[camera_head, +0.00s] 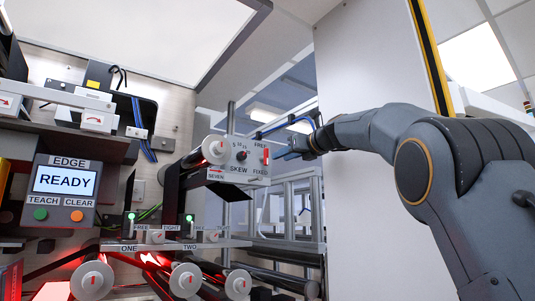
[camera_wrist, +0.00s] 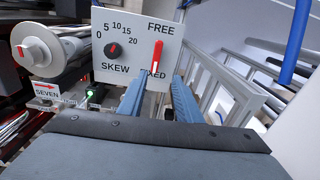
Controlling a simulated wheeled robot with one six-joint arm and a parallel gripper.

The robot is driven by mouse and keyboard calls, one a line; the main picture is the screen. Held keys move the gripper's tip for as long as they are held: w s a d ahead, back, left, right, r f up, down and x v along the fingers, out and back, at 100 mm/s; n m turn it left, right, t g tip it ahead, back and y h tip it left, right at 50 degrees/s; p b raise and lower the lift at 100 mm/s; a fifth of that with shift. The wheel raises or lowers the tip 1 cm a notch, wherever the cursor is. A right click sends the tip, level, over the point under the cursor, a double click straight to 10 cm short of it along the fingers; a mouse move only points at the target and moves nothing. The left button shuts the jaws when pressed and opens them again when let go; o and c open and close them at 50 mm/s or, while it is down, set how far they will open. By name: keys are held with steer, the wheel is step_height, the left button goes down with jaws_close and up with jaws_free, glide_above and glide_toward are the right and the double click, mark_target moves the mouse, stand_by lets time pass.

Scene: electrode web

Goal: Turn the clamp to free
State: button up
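The clamp is a red lever (camera_wrist: 157,49) on a white panel (camera_wrist: 127,68), with FREE printed above it and FIXED below. It stands nearly upright, and its lower end reaches the FIXED label, which is partly hidden in the wrist view. The lever also shows in the head view (camera_head: 266,157) at the panel's right side. My gripper (camera_wrist: 158,82) is open, its two blue-grey fingers apart and pointing at the panel just below the lever. Nothing shows between the fingers. In the head view my gripper (camera_head: 284,154) is close to the panel's right edge; contact cannot be told.
A SKEW knob (camera_wrist: 114,49) is left of the lever on the same panel. A white roller (camera_wrist: 36,51) sticks out further left, above a SEVEN label (camera_wrist: 46,93). A metal frame (camera_wrist: 222,88) is close on the right. The EDGE display (camera_head: 66,181) reads READY.

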mark_target(268, 154)
steer(key=shift+y, duration=0.3)
steer(key=w+a+p, duration=0.1)
steer(key=w+a+r+p, duration=0.1)
steer(key=w, duration=0.1)
steer(key=w+a+r+p, duration=0.1)
steer(key=a+p, duration=0.1)
steer(key=shift+w+r, duration=0.15)
steer(key=shift+w, duration=0.05)
steer(key=shift+p+x, duration=0.7)
steer(key=shift+x, duration=0.4)
steer(key=shift+c, duration=0.4)
jaws_close()
